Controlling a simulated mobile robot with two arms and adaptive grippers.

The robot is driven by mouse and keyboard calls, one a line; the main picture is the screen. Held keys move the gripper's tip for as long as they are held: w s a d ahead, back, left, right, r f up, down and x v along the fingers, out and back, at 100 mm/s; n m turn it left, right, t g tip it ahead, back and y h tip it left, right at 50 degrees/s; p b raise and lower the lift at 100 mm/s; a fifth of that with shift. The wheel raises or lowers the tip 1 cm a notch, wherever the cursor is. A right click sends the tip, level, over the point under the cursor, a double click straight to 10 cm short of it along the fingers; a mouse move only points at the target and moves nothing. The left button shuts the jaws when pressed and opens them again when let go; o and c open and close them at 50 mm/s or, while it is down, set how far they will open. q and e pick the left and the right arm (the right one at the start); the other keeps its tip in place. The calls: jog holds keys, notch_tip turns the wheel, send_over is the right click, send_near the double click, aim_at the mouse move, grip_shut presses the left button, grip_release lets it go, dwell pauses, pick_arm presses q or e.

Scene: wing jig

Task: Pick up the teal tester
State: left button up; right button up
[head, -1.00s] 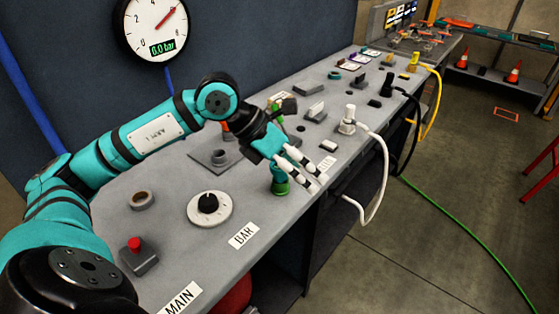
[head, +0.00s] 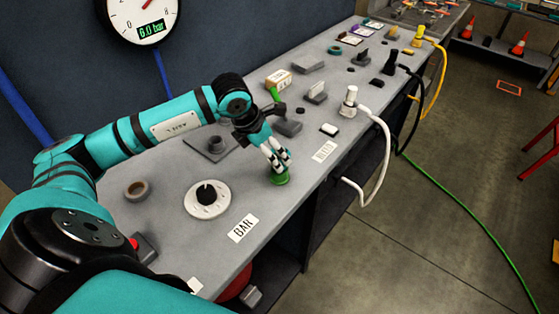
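A small upright thing with a green base (head: 279,179) stands near the front edge of the bench, left of a white label. In the earlier frame its body looks teal, so it appears to be the teal tester. Its upper part is now mostly hidden by my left gripper (head: 277,163). That gripper points down over it, with the pale fingers at or around its top. I cannot tell whether the fingers touch or clamp it. The green base appears to rest on the bench. My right gripper is not in view.
A white dial (head: 207,199) and a grey ring (head: 137,189) are on the bench (head: 262,213) to the left. A grey block (head: 289,127) is behind the gripper. A white plug (head: 350,101) with a looping cable stands to the right.

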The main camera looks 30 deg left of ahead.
aim_at(276, 155)
pick_arm(q)
jog(key=shift+w+d+f, duration=0.1)
jog(key=shift+w+d+f+p, duration=0.15)
jog(key=shift+f+p, duration=0.1)
jog(key=shift+p, duration=0.1)
jog(key=p+x, duration=0.1)
jog(key=x, duration=0.1)
jog(key=p+x, duration=0.1)
jog(key=shift+w+d+f, duration=0.2)
jog(key=shift+w+d, duration=0.05)
jog(key=shift+w, duration=0.1)
jog(key=shift+w+f, duration=0.15)
jog(key=shift+f, duration=0.3)
jog(key=shift+c, duration=0.2)
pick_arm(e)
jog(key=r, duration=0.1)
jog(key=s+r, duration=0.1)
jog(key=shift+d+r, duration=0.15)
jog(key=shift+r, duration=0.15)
pick_arm(q)
jog(key=c, duration=1.3)
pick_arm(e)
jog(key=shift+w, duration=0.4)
pick_arm(q)
jog(key=shift+r, duration=0.15)
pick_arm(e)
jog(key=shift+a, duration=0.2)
